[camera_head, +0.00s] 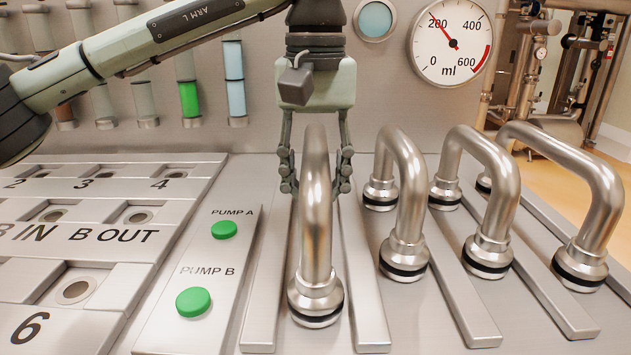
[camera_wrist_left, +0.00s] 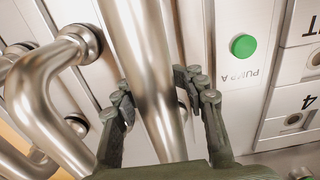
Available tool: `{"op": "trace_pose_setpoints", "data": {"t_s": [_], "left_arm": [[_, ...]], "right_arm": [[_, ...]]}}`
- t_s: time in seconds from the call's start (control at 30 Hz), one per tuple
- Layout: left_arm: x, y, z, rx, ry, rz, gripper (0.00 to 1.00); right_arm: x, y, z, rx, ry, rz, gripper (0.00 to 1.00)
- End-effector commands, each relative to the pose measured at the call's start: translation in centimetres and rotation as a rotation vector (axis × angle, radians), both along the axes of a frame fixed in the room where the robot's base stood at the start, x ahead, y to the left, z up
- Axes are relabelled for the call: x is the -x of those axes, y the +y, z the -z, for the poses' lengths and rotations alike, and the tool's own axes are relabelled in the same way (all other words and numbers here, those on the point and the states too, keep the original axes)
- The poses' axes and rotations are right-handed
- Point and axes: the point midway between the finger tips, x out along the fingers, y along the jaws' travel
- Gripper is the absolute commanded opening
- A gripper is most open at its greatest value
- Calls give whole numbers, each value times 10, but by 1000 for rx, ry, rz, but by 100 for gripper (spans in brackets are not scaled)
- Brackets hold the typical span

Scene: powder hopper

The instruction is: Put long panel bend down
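A thick bent metal pipe, the bend (camera_head: 316,215), stands at the left of a row of similar bends. I cannot tell for sure that it is the task's long one. Its near foot, with a dark ring, appears to rest on the panel (camera_head: 272,225); its far foot is hidden. My left gripper (camera_head: 317,183) points down behind it, fingers apart on either side. In the left wrist view the bend (camera_wrist_left: 143,75) passes between the fingers of my left gripper (camera_wrist_left: 155,90). My right gripper is out of view.
More metal bends stand close by on the right, the nearest one (camera_head: 408,200) beside the first. Raised strips run between them. Left are green pump buttons (camera_head: 193,301) and a numbered rack (camera_head: 75,320) with holes. A gauge (camera_head: 450,42) is on the back wall.

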Motion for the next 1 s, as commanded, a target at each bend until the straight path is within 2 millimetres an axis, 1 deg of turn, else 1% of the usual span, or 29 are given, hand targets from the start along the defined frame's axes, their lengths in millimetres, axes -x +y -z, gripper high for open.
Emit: {"op": "trace_pose_setpoints", "data": {"t_s": [0.3, 0.37, 0.43, 0.57, 0.77, 0.8, 0.9, 1.0], "left_arm": [[0, 0, -1, 0, 0, 0, 45], [0, 0, -3, 0, 0, 0, 45], [0, 0, -9, 1, -1, -1, 45], [-1, -1, -31, 1, -3, -2, 45], [-1, 0, -78, 0, -4, -1, 45], [-1, 0, -86, 0, -4, -2, 45], [0, 0, -104, 0, -3, -1, 45], [0, 0, -115, -1, -1, -2, 45]], "right_arm": [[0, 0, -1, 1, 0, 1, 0], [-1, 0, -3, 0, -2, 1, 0], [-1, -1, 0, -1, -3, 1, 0], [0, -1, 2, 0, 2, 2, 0], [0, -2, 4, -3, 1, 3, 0], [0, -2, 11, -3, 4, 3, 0], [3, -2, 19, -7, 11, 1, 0], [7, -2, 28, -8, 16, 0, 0]]}}
